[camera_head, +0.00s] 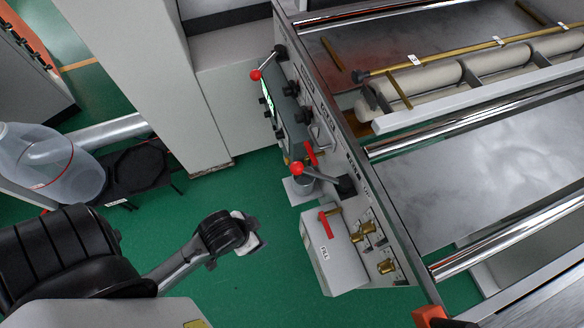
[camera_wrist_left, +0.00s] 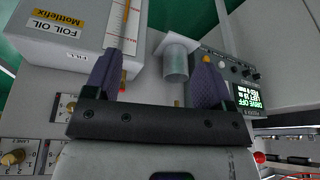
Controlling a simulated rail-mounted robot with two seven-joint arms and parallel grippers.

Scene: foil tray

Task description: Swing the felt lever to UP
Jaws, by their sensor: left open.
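Two levers with red ball knobs stand on the side of the machine in the head view: an upper one (camera_head: 266,64) and a lower one (camera_head: 318,175). I cannot read which is the felt lever, nor any UP mark. My left gripper (camera_head: 248,240) is below and left of both levers, apart from them. In the left wrist view my left gripper (camera_wrist_left: 157,68) is open, with two purple fingers spread and nothing held between them. A red knob (camera_wrist_left: 259,157) shows at the lower right of that view. My right gripper is not in view.
A grey box (camera_head: 335,262) with a red handle juts from the machine. The wrist view shows an oil box (camera_wrist_left: 70,40) and a grey cylinder (camera_wrist_left: 175,62). A control panel (camera_head: 285,115) sits between the levers. A clear plastic jug (camera_head: 50,165) stands left; green floor (camera_head: 240,290) is free.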

